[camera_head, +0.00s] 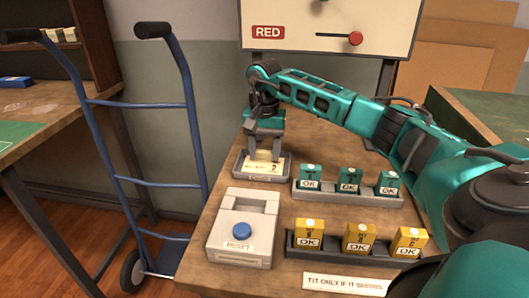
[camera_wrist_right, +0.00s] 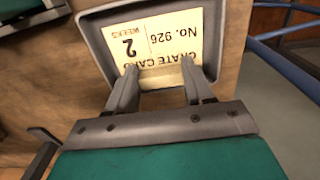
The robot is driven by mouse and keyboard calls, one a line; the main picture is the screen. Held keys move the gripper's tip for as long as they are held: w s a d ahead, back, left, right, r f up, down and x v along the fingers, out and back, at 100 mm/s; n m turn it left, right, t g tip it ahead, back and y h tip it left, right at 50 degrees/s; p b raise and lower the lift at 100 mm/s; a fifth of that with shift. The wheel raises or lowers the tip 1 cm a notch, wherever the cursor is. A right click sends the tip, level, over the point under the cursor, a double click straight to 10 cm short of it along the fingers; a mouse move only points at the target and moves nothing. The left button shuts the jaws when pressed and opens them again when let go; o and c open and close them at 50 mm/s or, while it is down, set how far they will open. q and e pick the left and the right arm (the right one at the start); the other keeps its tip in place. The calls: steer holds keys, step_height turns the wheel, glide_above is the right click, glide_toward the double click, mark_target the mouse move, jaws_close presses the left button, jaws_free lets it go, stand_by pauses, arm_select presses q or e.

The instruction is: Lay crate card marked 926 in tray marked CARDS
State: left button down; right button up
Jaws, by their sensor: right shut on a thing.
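The cream crate card (camera_head: 258,168) reads "No. 926" and "2 weeks" in the right wrist view (camera_wrist_right: 165,40). It is within the outline of a small grey tray (camera_head: 257,180) at the back left of the wooden bench. The tray's raised rim frames the card in the wrist view (camera_wrist_right: 93,38). No CARDS marking is legible on the tray. My right gripper (camera_head: 264,157) points down over the tray, its fingers shut on the card's near edge. I cannot tell whether the card touches the tray floor. My left gripper is not in view.
A rack of teal OK blocks (camera_head: 348,196) stands right of the tray, with a rack of yellow ones (camera_head: 358,255) nearer. A grey RESET box (camera_head: 243,243) with a blue button is in front of the tray. A blue hand truck (camera_head: 140,185) stands left of the bench.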

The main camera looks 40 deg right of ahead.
mark_target(264, 152)
steer(key=shift+f, duration=0.25)
steer(key=o, duration=1)
steer(key=shift+r, duration=0.15)
step_height(264, 152, up, 12)
steer(key=shift+p, duration=1.15)
